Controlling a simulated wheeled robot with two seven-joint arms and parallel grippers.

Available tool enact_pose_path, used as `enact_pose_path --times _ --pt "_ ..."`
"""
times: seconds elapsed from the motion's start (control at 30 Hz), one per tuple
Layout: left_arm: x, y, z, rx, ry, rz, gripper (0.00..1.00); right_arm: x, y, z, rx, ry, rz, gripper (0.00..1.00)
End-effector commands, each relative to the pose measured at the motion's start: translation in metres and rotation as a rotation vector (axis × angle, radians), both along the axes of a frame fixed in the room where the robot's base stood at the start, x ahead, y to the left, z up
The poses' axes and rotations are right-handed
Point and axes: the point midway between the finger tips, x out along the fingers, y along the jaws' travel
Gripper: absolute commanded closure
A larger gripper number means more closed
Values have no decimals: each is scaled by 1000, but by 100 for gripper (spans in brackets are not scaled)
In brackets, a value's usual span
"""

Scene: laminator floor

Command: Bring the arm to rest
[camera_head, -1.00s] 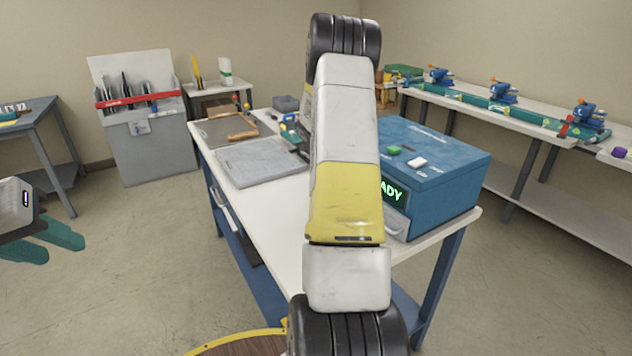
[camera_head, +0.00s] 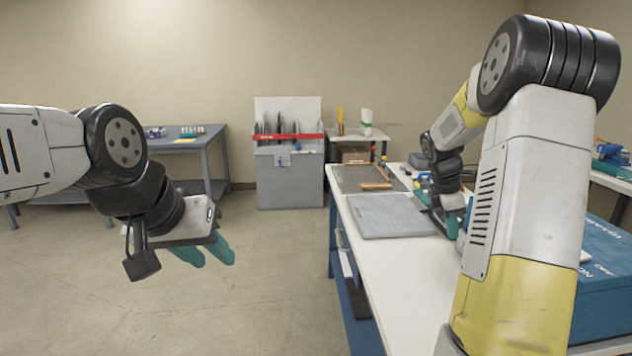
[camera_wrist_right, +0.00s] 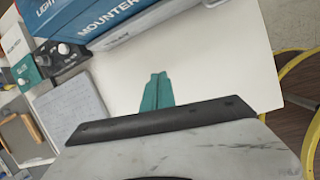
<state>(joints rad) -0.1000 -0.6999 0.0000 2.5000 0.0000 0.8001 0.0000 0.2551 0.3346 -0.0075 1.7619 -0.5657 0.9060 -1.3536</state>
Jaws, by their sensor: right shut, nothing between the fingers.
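My left gripper (camera_head: 211,256) hangs over open floor at the left of the head view. Its two teal fingers are apart, with nothing seen between them. My right arm reaches over the white workbench (camera_head: 400,290) from the right of the head view. My right gripper (camera_head: 460,228) is beside the grey board, partly hidden by its own arm. In the right wrist view the teal fingers of the right gripper (camera_wrist_right: 157,78) are together and empty, with the white tabletop behind them.
The grey board (camera_head: 385,216) and a tray (camera_head: 352,180) lie on the bench. A blue machine (camera_head: 605,285) stands at its right, partly behind my right arm. A grey cabinet (camera_head: 290,180) and a blue-grey table (camera_head: 190,145) stand farther back. Floor at left is clear.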

Motion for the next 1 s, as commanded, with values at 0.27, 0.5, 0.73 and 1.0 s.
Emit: enact_pose_path --times 0.27,0.5,0.73,1.0 --pt "0 0 0 0 0 0 64 -79 111 87 257 -310 -454 100" --pt "0 0 0 0 0 0 64 -164 191 117 556 -459 -858 100" --pt "0 0 0 0 0 0 64 -225 236 117 789 -477 -1149 100" --pt "0 0 0 0 0 0 64 -242 248 114 858 -465 -1245 100"
